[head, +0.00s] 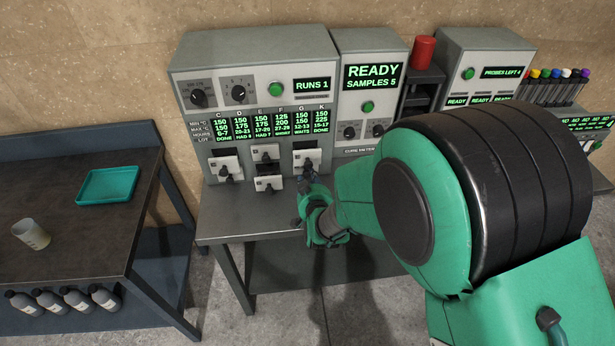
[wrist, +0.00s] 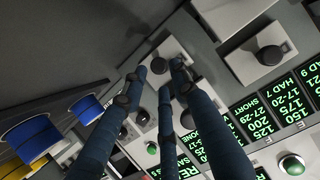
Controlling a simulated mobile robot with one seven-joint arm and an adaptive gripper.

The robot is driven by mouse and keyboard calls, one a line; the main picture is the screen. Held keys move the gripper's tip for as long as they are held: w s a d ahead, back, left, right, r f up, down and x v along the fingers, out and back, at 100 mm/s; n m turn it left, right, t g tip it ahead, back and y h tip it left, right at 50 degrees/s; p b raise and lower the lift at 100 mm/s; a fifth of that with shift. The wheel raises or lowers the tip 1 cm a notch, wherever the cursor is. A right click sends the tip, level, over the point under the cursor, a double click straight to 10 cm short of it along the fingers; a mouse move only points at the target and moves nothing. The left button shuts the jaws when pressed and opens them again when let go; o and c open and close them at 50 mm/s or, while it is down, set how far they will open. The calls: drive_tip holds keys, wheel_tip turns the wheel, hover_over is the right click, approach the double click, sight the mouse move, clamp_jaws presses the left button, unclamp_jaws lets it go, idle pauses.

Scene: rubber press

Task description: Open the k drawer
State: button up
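The cabinet (head: 252,65) has a display with columns lettered C to K; the K column is rightmost and reads DONE. Below it are small white drawers with dark knobs. The right drawer (head: 300,156) is the one nearest my gripper (head: 308,190); its letter is too small to read. In the wrist view my gripper's dark fingers (wrist: 160,78) are spread, with a white drawer front (wrist: 172,50) and its dark knob (wrist: 158,65) between and just beyond the tips. I see gaps beside the knob and no clear contact. The fingers partly cover the drawer front.
The cure meter (head: 368,75) stands just right of the cabinet. Other drawers sit left of my gripper, including the left drawer (head: 222,163). A side table (head: 75,225) holds a teal tray (head: 107,186) and a beaker (head: 31,235). My arm blocks the bench's right part.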

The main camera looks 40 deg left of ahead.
sight(307, 174)
drive_tip(key=shift+b+x, duration=0.3)
drive_tip(key=shift+x, duration=1.7)
drive_tip(key=shift+c, duration=0.5)
clamp_jaws()
